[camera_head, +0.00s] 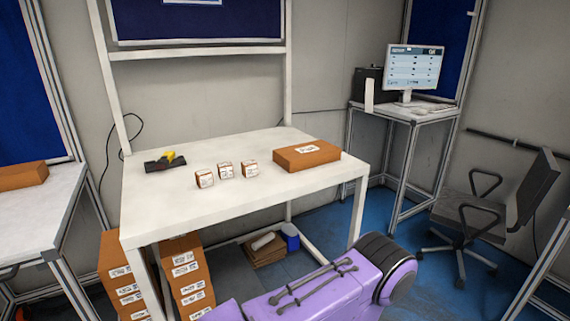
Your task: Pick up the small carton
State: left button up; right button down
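Three small cartons stand in a row on the white table (240,207): a left one (204,178), a middle one (225,170) and a right one (250,169). Each is brown with white labels on its faces. They stand apart with narrow gaps. A larger flat brown box (307,155) with a white label lies to their right. A black and yellow device (166,161), perhaps the scanner, lies to their left near the back. Neither of my grippers is in view.
Brown boxes are stacked under the table at the left (185,270). A side table (40,215) with a flat box stands at the left. A monitor (413,68) on a desk and an office chair (490,205) are at the right. The table's front strip is clear.

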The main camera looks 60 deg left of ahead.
aim_at(249, 169)
jog(key=u, duration=0.25)
jog(key=i, duration=1)
jog(key=u, duration=1.3)
jog(key=i, duration=0.85)
jog(key=u, duration=0.9)
